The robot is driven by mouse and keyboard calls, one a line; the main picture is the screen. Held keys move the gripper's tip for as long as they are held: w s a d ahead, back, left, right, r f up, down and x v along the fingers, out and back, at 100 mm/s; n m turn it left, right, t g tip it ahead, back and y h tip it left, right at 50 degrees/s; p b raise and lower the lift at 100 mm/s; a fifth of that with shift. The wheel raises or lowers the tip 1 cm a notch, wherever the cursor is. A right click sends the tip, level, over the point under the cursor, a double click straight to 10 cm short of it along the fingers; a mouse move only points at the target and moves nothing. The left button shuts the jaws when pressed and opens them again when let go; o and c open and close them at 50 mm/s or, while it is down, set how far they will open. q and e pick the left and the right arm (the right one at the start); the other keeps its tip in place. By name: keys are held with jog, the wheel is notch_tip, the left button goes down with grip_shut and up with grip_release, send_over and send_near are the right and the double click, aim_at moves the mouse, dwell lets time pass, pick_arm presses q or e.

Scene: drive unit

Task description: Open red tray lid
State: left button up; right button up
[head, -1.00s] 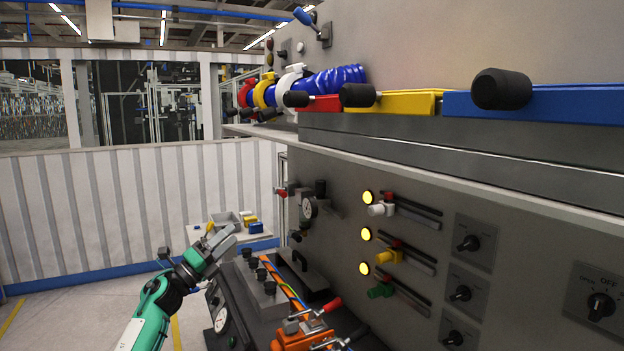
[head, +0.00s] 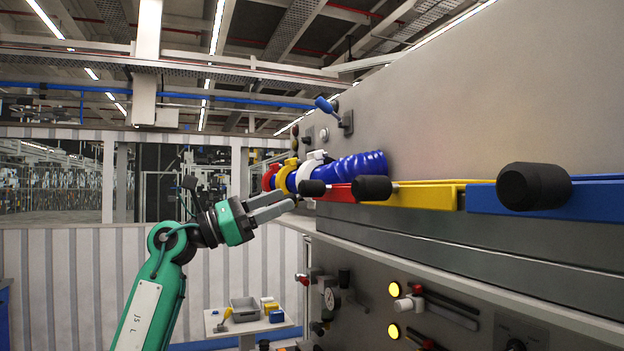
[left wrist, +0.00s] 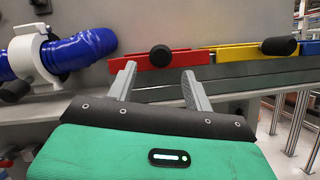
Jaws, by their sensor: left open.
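The red tray lid (head: 341,193) is at the left end of a row of coloured lids on the machine's shelf, with a black knob (head: 312,188) on its front. It also shows in the left wrist view (left wrist: 185,59), its knob (left wrist: 160,55) lying between the fingers as seen there. The lid looks shut. My left gripper (head: 286,201) is open and empty, its fingers pointing at the red lid from the left. I cannot tell the exact gap to the knob, but no contact shows. My right gripper is not in view.
A yellow lid (head: 425,196) and a blue lid (head: 590,200), with black knobs, follow to the right. A blue ribbed hose (head: 362,167) with a white clamp (left wrist: 34,57) lies beside the red lid. A small table (head: 225,326) stands low behind.

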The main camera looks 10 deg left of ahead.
aim_at(299, 192)
pick_arm(q)
jog(key=p+x, duration=0.2)
jog(key=x, duration=0.4)
jog(key=shift+w+d+r+p, duration=0.1)
jog(key=shift+d+r+p, duration=0.1)
jog(key=shift+p, duration=0.15)
jog(key=shift+w+d+r, duration=0.1)
jog(key=shift+w+d, duration=0.25)
jog(key=shift+d, duration=0.25)
jog(key=shift+c, duration=0.4)
grip_shut()
